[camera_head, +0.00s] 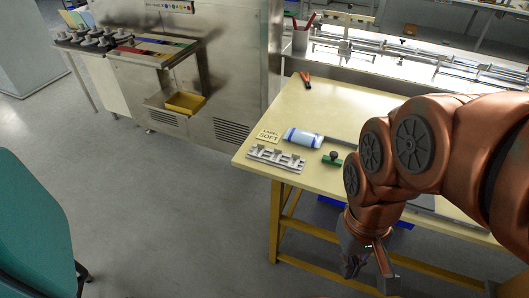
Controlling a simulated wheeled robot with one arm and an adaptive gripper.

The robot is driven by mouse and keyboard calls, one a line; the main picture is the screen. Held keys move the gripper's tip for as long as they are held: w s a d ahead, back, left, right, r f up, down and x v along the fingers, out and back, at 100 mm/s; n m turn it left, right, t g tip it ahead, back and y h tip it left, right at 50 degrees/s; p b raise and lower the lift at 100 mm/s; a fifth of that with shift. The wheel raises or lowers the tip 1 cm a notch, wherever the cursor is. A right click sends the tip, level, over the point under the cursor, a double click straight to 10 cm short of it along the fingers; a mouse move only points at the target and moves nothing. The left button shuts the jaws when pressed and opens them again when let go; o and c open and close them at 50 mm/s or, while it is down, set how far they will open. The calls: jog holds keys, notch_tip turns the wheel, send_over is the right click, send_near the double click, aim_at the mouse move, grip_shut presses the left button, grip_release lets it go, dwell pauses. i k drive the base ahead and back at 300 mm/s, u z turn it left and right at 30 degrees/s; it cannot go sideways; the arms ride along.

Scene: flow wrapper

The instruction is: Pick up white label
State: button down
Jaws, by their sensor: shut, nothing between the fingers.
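A pale, cream-white label (268,135) lies flat near the left corner of the yellow table. Its printing seems to read "LABEL SOFT". My gripper (369,277) hangs in front of the table's near edge, low in the view, to the right of the label and well away from it. It points down, shut and empty. Its fingers are dark and small in the view.
On the yellow table (320,180), a blue-and-white roll (303,138), a grey metal bracket (276,158) and a green block with a dark knob (333,158) lie close to the label. A teal chair (35,235) stands at left. The floor between is clear.

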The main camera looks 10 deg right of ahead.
aim_at(293, 161)
jog(key=u, duration=0.3)
jog(key=k, duration=0.45)
jog(key=u, duration=1.05)
jog(key=i, duration=0.75)
jog(key=z, duration=0.5)
